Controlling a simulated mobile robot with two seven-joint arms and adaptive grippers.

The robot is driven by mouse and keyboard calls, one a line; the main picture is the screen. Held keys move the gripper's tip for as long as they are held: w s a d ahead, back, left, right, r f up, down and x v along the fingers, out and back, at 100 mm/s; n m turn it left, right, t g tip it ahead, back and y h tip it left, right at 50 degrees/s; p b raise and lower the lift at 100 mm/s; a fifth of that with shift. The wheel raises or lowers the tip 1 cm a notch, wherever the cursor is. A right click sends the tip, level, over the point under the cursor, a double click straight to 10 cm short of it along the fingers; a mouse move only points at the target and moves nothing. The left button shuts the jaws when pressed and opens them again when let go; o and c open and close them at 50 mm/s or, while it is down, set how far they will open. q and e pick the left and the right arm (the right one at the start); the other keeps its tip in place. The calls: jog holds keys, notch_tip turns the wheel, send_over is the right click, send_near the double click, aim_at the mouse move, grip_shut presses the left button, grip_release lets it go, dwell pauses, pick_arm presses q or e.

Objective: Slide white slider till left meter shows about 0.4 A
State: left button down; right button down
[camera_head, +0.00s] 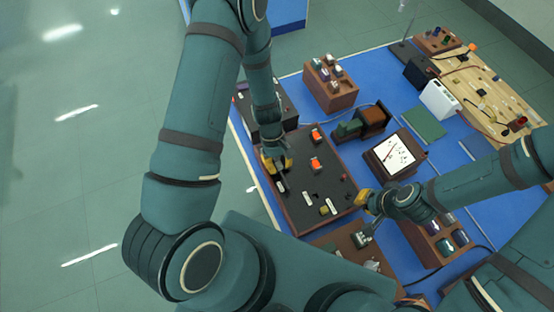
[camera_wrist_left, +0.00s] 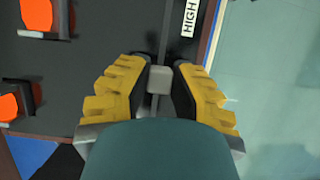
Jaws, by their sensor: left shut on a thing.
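The white slider (camera_wrist_left: 159,80), a small pale block, sits between the yellow fingers of my left gripper (camera_wrist_left: 160,92), which is shut on it. A dark track runs away from it across the black panel (camera_wrist_left: 110,80). In the head view my left gripper (camera_head: 275,164) is at the panel's left edge (camera_head: 300,190) and hides the slider. A meter (camera_head: 394,155) with a white face and thin red needle stands right of the panel; its numbers are too small to read. My right gripper (camera_head: 362,202) hangs by the panel's lower right corner; its fingertips are unclear.
The panel carries orange switches (camera_head: 316,165) and a HIGH label (camera_wrist_left: 189,18). A dark box (camera_head: 285,100) stands behind the panel, partly hidden by my arm. A wooden block with knobs (camera_head: 330,90), a white box (camera_head: 438,99) and a green mat (camera_head: 424,122) share the blue bench.

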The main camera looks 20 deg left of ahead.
pick_arm(q)
jog(key=shift+a, duration=0.1)
jog(key=c, duration=0.8)
grip_release()
jog(key=v, duration=1.2)
